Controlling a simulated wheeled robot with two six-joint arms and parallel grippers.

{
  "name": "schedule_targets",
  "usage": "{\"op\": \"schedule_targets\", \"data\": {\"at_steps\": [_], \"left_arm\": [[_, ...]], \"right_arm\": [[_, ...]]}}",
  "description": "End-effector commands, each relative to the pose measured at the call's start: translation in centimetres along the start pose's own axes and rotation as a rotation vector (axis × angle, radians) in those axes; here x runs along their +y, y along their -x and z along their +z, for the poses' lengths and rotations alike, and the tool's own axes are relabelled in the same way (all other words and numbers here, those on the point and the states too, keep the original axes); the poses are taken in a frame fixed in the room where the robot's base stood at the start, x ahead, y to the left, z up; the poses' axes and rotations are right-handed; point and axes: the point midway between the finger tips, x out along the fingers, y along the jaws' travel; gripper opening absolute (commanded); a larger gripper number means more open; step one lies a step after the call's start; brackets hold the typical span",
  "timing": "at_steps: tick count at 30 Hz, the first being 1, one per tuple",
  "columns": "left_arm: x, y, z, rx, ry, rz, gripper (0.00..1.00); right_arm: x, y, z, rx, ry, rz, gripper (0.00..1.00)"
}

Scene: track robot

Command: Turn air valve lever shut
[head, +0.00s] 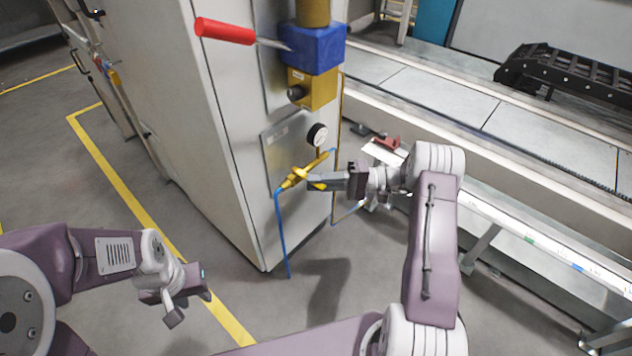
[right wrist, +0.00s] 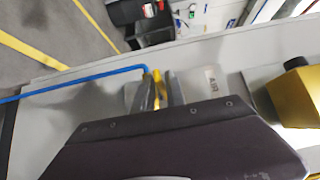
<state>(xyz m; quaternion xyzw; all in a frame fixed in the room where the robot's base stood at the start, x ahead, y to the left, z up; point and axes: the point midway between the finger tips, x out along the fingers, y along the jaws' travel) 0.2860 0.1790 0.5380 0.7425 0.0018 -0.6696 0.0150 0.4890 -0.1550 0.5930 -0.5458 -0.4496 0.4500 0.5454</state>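The air valve (head: 298,177) is a small yellow fitting low on the grey cabinet's front, joined to thin blue hoses, below a round gauge (head: 317,135). My right gripper (head: 318,184) is at its yellow lever. In the right wrist view the yellow lever (right wrist: 158,88) stands between the two close-set fingers (right wrist: 160,92), which appear shut on it; the contact itself is partly hidden by the hand. My left gripper (head: 190,306) is open and empty, above the floor at the lower left, away from the cabinet.
Above the gauge, a blue block (head: 313,47) carries a long lever with a red handle (head: 225,30). A yellow fitting (head: 313,88) sits under it. A pale rail bench (head: 530,232) runs along the right. The floor at left, with yellow lines (head: 130,192), is clear.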

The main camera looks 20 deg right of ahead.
Motion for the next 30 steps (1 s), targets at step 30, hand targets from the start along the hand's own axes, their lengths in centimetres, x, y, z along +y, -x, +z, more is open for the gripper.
{"op": "schedule_targets", "data": {"at_steps": [30], "left_arm": [[0.1,2.6,-0.3,0.000,0.000,0.000,0.36]], "right_arm": [[0.0,8.5,0.0,0.002,-0.001,0.001,0.16]]}}
